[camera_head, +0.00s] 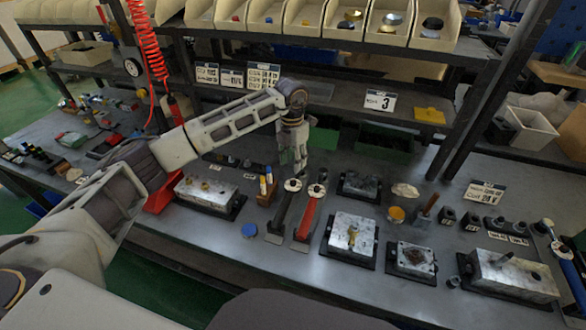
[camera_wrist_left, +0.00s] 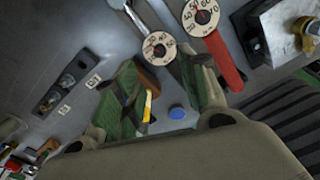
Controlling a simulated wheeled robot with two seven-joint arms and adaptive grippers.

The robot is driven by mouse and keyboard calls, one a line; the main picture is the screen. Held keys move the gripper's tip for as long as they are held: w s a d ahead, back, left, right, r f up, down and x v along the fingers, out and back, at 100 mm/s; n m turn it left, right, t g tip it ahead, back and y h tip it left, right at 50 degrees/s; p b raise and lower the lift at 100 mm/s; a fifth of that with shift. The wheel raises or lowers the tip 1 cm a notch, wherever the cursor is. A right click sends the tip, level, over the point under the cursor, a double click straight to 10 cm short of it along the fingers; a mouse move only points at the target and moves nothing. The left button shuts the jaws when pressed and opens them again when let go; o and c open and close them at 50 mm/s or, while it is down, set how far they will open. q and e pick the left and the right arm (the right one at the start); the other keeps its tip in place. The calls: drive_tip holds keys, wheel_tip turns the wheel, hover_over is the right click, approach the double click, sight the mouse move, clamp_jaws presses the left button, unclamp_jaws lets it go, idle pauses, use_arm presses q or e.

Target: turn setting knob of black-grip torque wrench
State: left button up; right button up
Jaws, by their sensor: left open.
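The black-grip torque wrench (camera_head: 282,212) lies on the grey bench, its round white dial end pointing away from me. That dial also shows in the left wrist view (camera_wrist_left: 159,48), just past the fingers, with the grip partly hidden by the right-hand finger. A red-grip torque wrench (camera_head: 306,218) lies parallel on its right; its dial shows in the left wrist view (camera_wrist_left: 200,17). My left gripper (camera_head: 299,168) points down, open and empty, above the dial ends. In the left wrist view the left gripper's fingers (camera_wrist_left: 165,88) are spread apart. My right gripper is not in view.
A small wooden holder with markers (camera_head: 267,187) stands left of the wrenches. A blue cap (camera_head: 249,230) lies nearby. Metal valve blocks stand left (camera_head: 208,192) and right (camera_head: 352,238). A shelf with bins (camera_head: 300,20) runs behind.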

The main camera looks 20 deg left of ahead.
use_arm(q)
drive_tip(key=shift+r, duration=1.5)
drive_tip(key=shift+c, duration=0.3)
